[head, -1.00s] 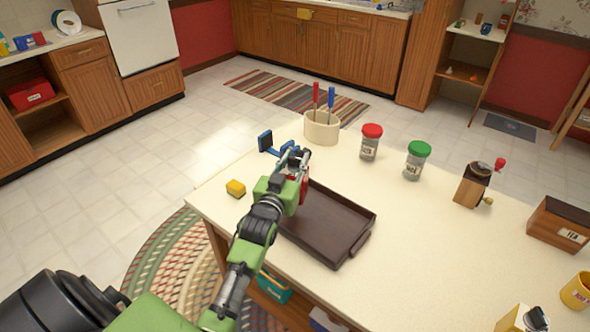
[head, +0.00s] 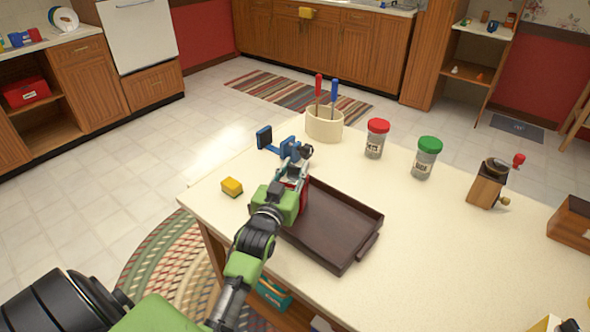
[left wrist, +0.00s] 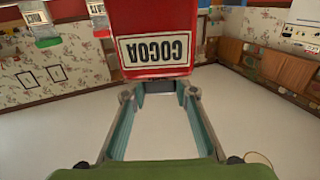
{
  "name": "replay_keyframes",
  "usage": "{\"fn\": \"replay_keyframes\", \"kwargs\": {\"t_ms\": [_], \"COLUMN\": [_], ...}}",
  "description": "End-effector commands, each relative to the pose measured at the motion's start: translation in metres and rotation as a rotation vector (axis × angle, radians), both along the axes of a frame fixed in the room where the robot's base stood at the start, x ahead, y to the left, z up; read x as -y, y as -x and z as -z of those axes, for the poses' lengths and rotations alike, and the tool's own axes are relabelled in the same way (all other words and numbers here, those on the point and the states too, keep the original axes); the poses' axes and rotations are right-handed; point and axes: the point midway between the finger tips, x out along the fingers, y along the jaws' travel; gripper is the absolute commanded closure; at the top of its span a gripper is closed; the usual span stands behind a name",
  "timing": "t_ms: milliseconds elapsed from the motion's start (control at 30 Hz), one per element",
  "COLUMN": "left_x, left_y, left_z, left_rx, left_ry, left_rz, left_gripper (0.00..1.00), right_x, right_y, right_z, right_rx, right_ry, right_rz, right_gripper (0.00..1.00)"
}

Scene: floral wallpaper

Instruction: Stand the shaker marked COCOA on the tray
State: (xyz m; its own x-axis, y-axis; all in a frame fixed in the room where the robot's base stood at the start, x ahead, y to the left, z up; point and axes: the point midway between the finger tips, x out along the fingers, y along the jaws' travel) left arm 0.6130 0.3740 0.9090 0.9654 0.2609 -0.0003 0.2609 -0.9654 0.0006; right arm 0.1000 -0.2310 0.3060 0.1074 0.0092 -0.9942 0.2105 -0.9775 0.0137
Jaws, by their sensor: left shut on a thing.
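The red shaker marked COCOA (left wrist: 152,50) fills the upper middle of the left wrist view. Its label appears upside down there, like the other shakers in that view, so it looks upright. My left gripper (left wrist: 160,92) is shut on it. In the head view my left gripper (head: 296,160) is at the far left corner of the dark brown tray (head: 335,258). Only a sliver of red shows beside the gripper; the arm hides the rest. I cannot tell whether its base touches the tray. The tray's visible floor is empty. My right gripper is not in view.
A red-lidded shaker (head: 375,140) and a green-lidded one (head: 426,158) stand behind the tray. A cream utensil pot (head: 324,124), a blue object (head: 265,138) and a yellow block (head: 232,187) are near the gripper. A grinder (head: 488,183) stands right.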

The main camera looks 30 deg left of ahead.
Motion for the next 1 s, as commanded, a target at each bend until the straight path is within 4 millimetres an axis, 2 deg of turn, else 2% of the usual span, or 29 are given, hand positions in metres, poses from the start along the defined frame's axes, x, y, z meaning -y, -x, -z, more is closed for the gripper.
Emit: {"fn": "replay_keyframes", "kwargs": {"t_ms": [100,133,200,567,633,767,1000], "left_x": [0.000,0.000,0.000,0.000,0.001,0.007,0.020], "left_y": [0.000,0.000,0.000,0.000,0.004,0.025,0.075], "left_z": [0.003,0.003,0.003,-0.001,0.000,0.001,0.002], "left_rx": [0.001,-0.001,0.000,0.002,0.001,-0.001,-0.003], "left_ry": [0.000,0.000,0.000,-0.001,0.000,-0.001,0.001], "left_rz": [0.000,0.000,0.000,0.000,0.000,0.000,0.000], "left_gripper": [1.00,0.69,0.57,0.57,0.57,0.57,0.57], "right_x": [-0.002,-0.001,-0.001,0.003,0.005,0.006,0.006], "right_y": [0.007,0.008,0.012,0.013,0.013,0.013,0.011], "right_z": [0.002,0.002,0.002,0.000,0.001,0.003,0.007], "right_rx": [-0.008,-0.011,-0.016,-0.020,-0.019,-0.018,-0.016], "right_ry": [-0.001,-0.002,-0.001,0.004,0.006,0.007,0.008], "right_rz": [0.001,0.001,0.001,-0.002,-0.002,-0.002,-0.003], "right_gripper": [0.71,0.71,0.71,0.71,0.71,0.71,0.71]}}
